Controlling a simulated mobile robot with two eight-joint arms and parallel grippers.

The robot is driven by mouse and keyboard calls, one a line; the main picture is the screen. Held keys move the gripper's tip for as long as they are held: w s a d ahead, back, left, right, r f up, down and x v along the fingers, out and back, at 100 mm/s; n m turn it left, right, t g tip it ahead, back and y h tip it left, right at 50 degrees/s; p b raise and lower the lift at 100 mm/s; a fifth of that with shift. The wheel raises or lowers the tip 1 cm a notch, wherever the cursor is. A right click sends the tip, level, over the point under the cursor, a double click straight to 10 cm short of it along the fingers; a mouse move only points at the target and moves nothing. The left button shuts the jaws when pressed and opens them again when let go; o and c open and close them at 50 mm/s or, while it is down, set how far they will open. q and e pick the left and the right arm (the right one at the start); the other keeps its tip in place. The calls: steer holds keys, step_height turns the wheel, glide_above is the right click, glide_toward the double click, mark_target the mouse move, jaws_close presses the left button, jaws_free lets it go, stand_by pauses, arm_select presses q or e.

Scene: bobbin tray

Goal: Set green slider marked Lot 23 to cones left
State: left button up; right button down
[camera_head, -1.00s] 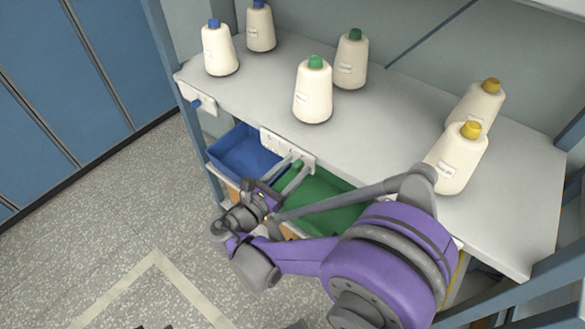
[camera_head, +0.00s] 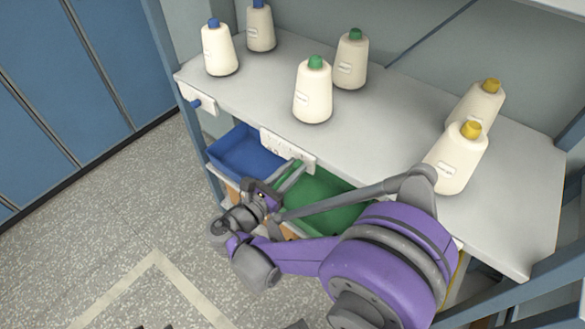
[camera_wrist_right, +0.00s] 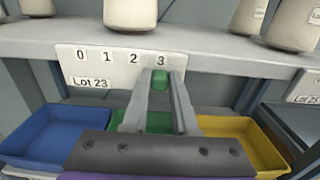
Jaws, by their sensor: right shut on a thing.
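The green slider (camera_wrist_right: 159,79) sits on a white plate (camera_wrist_right: 85,60) marked Lot 23 at the table's front edge. It is under the number 3, at the right end of the row 0, 1, 2, 3. My right gripper (camera_wrist_right: 161,82) is shut on the slider, with one finger on each side. In the head view the right gripper (camera_head: 294,169) reaches the plate (camera_head: 272,142) from below and hides most of the slider. Two cones with green tops, a front one (camera_head: 313,92) and a back one (camera_head: 351,61), stand on the table. My left gripper is not in view.
Two blue-topped cones (camera_head: 220,50) stand at left and two yellow-topped cones (camera_head: 457,160) at right. Blue (camera_wrist_right: 45,135), green (camera_head: 335,210) and yellow (camera_wrist_right: 250,140) bins lie below the tabletop (camera_head: 400,120). A blue slider (camera_head: 196,104) is further left.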

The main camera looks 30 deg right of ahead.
steer(key=shift+w, duration=0.15)
stand_by(0.5)
steer(key=w, duration=0.1)
steer(key=w+a, duration=0.1)
steer(key=w, duration=0.1)
steer(key=shift+a, duration=0.2)
steer(key=c, duration=0.7)
jaws_free()
glide_toward(291, 154)
steer(key=v, duration=0.4)
steer(key=shift+s+a, duration=0.1)
steer(key=shift+a, duration=0.15)
